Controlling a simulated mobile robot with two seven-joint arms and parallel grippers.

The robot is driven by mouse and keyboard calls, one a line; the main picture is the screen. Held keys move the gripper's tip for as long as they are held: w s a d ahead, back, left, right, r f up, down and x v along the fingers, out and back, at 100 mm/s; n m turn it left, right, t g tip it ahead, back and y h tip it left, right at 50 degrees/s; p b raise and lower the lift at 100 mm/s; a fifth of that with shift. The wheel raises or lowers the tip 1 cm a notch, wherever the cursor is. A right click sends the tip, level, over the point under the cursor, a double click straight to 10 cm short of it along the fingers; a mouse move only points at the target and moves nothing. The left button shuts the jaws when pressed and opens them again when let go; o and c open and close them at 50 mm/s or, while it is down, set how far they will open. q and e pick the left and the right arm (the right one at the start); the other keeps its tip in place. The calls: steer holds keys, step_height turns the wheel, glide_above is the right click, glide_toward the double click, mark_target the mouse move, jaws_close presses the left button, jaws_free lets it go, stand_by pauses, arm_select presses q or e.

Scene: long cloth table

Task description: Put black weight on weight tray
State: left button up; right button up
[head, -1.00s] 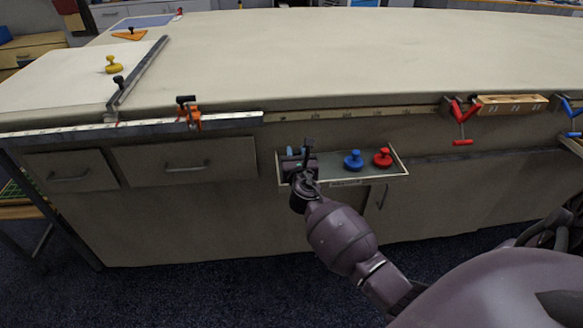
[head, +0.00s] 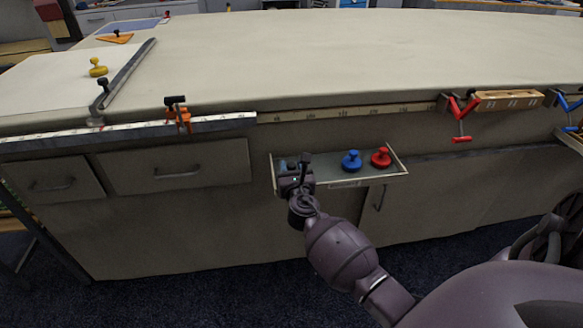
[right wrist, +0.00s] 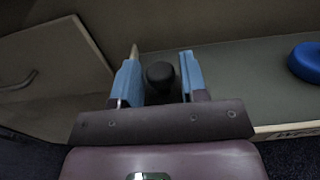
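The weight tray (head: 330,163) is a shallow shelf with a pale rim on the front of the long table. A blue weight (head: 351,161) and a red weight (head: 381,157) stand in its right part. My right gripper (head: 287,166) is at the tray's left end. In the right wrist view its two blue fingers (right wrist: 161,78) stand apart on either side of the black weight's round knob (right wrist: 160,76), with narrow gaps. The black weight's base is hidden. In the head view my gripper covers it. My left gripper is not in view.
The blue weight (right wrist: 308,62) also shows at the right of the wrist view. A yellow weight (head: 97,68) stands on the tabletop near a metal bar (head: 127,72). Drawers (head: 178,168) lie left of the tray. Red clamps (head: 460,112) hang on the edge at right.

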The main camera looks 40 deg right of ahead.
steer(key=shift+o, duration=1.1)
steer(key=shift+r, duration=0.1)
steer(key=shift+r, duration=0.15)
steer(key=shift+s+a, duration=0.15)
steer(key=shift+s, duration=0.05)
arm_select(q)
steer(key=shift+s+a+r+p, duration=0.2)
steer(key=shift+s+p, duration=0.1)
steer(key=shift+p, duration=0.55)
arm_select(e)
steer(key=v, duration=1.1)
steer(key=shift+s+a, duration=0.2)
